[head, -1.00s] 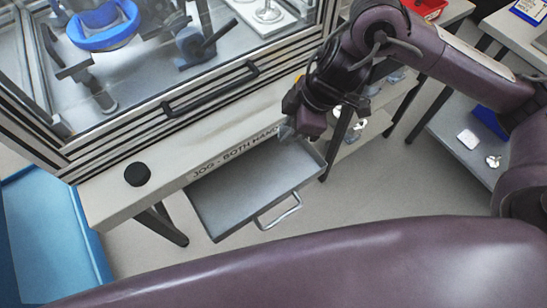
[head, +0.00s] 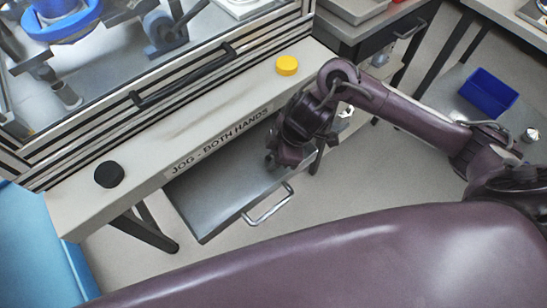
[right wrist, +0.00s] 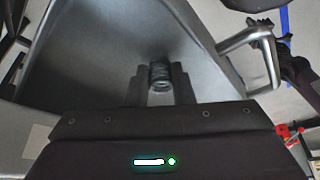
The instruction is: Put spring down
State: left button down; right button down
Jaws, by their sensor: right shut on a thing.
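The spring (right wrist: 160,76) is a small dark coil between the fingers of my right gripper (right wrist: 160,88) in the right wrist view. The gripper is shut on it. In the head view my right gripper (head: 272,160) is over the right end of the open grey drawer (head: 215,200), and the spring is not distinguishable there. The drawer's metal floor also fills much of the right wrist view (right wrist: 100,60). I cannot tell whether the spring touches the drawer floor. My left gripper is not in view.
A bench edge marked "JOG - BOTH HANDS" overhangs the drawer, with a black button (head: 109,174) and a yellow button (head: 287,65). The drawer's handle (head: 268,205) sticks out in front. A blue bin (head: 488,92) stands on a shelf at right. The drawer looks empty.

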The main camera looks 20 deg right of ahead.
jog(key=shift+f, duration=0.2)
jog(key=c, duration=1.3)
grip_release()
jog(key=shift+o, duration=0.2)
jog(key=p+v, duration=0.2)
jog(key=v, duration=1)
jog(key=shift+p, duration=0.4)
jog(key=shift+s, duration=0.1)
